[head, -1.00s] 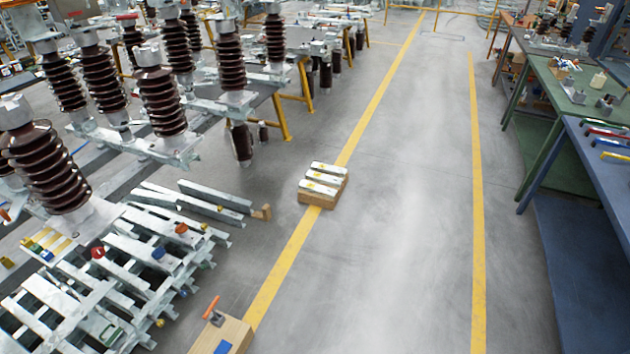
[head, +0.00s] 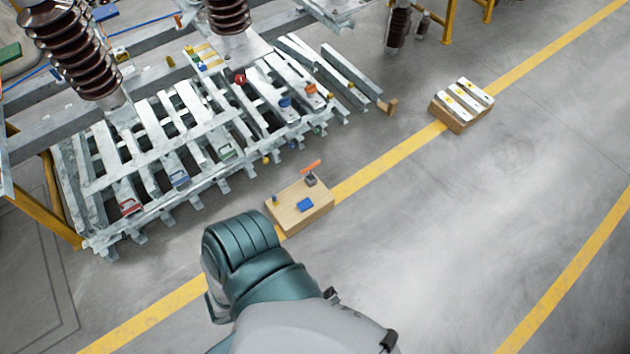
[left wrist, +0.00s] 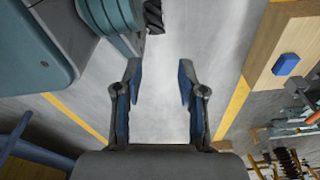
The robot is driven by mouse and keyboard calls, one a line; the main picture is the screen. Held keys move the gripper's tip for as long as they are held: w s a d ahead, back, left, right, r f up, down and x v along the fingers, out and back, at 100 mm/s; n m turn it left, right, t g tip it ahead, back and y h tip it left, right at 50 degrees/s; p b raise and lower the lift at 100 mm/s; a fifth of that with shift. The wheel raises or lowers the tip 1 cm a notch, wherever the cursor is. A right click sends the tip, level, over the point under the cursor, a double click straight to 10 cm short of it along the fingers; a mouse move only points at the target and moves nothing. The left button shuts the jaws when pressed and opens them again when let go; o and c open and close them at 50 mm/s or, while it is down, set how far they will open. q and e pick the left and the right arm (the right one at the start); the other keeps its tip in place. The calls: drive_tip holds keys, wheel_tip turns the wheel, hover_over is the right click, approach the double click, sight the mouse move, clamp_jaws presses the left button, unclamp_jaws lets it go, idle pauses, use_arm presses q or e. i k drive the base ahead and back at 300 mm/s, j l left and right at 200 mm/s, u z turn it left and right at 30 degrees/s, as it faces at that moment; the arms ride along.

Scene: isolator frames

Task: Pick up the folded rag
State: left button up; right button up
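A small blue folded piece, which looks like the rag (head: 305,204), lies on top of a wooden box (head: 290,222) on the floor in the head view. It also shows at the right of the left wrist view (left wrist: 286,65), on the pale wooden box top (left wrist: 262,50). My left gripper (left wrist: 158,75) is open, with nothing between its blue-padded fingers and grey floor beyond them. The rag lies to the right of the fingers, apart from them. In the head view, a teal arm of mine reaches up near the box and shows no fingers. My right gripper is not seen.
An orange-handled tool (head: 311,172) stands on the same box, behind the rag. A metal rack (head: 160,140) with coloured clamps stands to the left. Another box with white bars (head: 462,105) is at upper right. The floor to the right is clear.

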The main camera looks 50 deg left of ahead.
sight(305, 205)
drive_tip(key=u, duration=1.9)
drive_tip(key=i+l, duration=0.1)
